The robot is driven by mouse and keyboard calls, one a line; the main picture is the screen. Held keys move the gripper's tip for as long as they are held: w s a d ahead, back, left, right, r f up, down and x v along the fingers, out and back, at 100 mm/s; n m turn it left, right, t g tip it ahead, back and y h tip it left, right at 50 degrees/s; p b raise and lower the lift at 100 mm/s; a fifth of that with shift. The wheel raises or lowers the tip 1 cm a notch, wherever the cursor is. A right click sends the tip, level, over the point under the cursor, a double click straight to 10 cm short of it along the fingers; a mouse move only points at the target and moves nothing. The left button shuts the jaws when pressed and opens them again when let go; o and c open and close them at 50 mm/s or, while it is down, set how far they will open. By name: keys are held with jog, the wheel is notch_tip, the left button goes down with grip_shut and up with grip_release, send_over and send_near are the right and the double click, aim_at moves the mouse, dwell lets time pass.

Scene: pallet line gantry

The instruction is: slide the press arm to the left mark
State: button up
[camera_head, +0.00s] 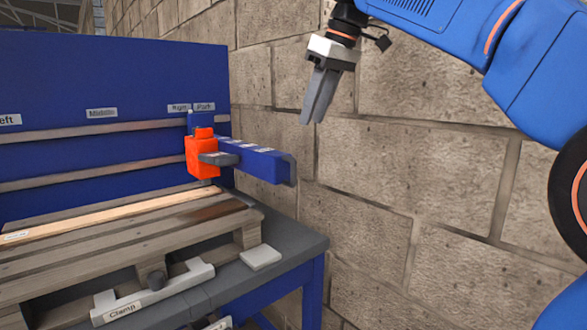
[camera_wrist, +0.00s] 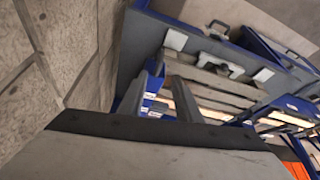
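The press arm (camera_head: 255,160) is a blue beam with an orange block (camera_head: 201,154) at its rail end and a grey handle. It sits at the right end of the rail, below the "Right" (camera_head: 179,108) and "Park" (camera_head: 204,107) labels. The left mark (camera_head: 9,120) is cut by the left picture edge; the "Middle" label (camera_head: 101,113) lies between. My gripper (camera_head: 312,112) hangs in the air to the upper right of the press arm, touching nothing. In the wrist view its two fingers (camera_wrist: 158,100) stand apart with nothing held.
A wooden pallet (camera_head: 100,238) lies on the grey bench (camera_head: 285,238). A white clamp bar (camera_head: 150,292) and a small pale block (camera_head: 260,257) are at its front. A stone block wall (camera_head: 390,150) stands behind; the air between gripper and press arm is clear.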

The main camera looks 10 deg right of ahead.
aim_at(294, 165)
jog(key=x, duration=1.5)
jog(key=shift+w, duration=0.1)
jog(key=shift+c, duration=0.3)
grip_shut()
